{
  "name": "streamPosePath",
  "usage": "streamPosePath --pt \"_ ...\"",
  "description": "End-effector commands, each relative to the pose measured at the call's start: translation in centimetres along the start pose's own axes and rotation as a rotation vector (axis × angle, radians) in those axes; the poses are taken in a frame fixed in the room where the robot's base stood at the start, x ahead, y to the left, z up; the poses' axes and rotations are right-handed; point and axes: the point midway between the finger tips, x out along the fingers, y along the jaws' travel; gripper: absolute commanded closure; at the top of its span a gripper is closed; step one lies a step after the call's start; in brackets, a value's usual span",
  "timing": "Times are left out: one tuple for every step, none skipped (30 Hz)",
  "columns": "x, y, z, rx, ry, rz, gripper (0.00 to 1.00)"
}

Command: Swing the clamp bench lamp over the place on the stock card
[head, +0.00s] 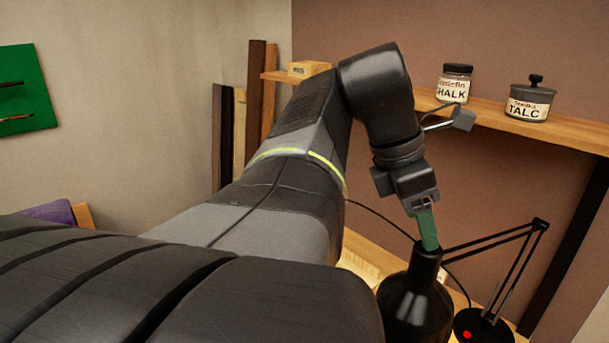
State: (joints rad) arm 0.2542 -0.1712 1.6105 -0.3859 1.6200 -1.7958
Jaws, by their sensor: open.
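The black bench lamp stands at the lower right, with its bell-shaped shade (412,305), thin jointed arm (492,239) and round base (484,328) with a red button. The shade hangs to the left of the base, opening downward, and is cut off by the lower edge. My gripper (428,240) points down with its green fingers at the narrow top of the shade. It is open; whether the fingers straddle or touch the shade's neck I cannot tell. The stock card cannot be made out; my arm hides much of the bench.
A wooden shelf (570,130) behind my gripper holds a chalk jar (454,85), a talc pot (528,103) and a small box (308,69). A strip of pale bench top (357,262) shows left of the shade. A green board (25,100) hangs at the far left.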

Motion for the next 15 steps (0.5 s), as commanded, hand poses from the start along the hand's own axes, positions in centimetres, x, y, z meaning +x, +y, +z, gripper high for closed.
streamPosePath --pt "-0.9 0.4 0.1 0.000 0.000 0.002 0.36" --pt "-1.4 0.5 0.2 0.001 0.000 0.002 0.36" --pt "-1.9 0.6 0.3 0.002 0.000 0.001 0.36" --pt "-2.3 0.7 0.4 0.003 0.000 0.000 0.36" --pt "-2.6 0.7 0.4 0.003 0.000 0.000 0.36" --pt "-3.0 0.8 0.5 0.004 0.000 -0.001 0.36" --pt "-3.2 0.8 0.5 0.005 0.000 -0.002 0.36" --pt "-3.4 0.8 0.5 0.005 0.000 -0.002 0.36" --pt "-3.6 0.8 0.6 0.005 0.000 -0.002 0.36" --pt "-3.7 0.8 0.6 0.005 0.000 -0.002 0.36" --pt "-3.8 0.9 0.6 0.005 0.000 -0.003 0.36" --pt "-3.9 0.8 0.6 0.006 0.000 -0.003 0.36" --pt "-3.9 0.8 0.6 0.006 0.000 -0.003 0.36" --pt "-3.9 0.8 0.6 0.006 0.000 -0.003 0.36" --pt "-3.9 0.8 0.6 0.006 0.000 -0.003 0.36"
